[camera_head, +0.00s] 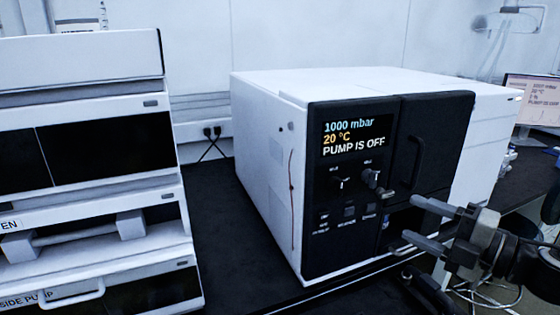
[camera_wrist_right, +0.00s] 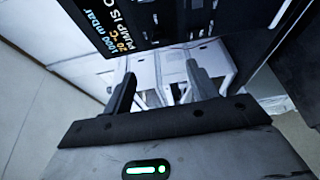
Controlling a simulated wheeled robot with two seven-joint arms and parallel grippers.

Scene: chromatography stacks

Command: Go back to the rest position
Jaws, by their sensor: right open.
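My right gripper (camera_head: 420,222) is open in front of the lower right of the white and black vacuum oven unit (camera_head: 270,160) in the head view. Its two grey fingers are apart with nothing between them. The right wrist view shows the open fingers (camera_wrist_right: 160,90) and, past them, the dark front panel (camera_wrist_right: 140,22) of the unit. Whether a finger touches the unit cannot be told. The unit's display (camera_head: 353,138) reads 1000 mbar, 20 °C and PUMP IS OFF. My left gripper is in neither view.
A white instrument stack (camera_head: 80,65) with drawers and handles stands at the left. The black bench top (camera_head: 215,220) between the stack and the unit is bare. A monitor (camera_head: 533,100) stands at the far right. Loose cables (camera_head: 490,292) hang below my right arm.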

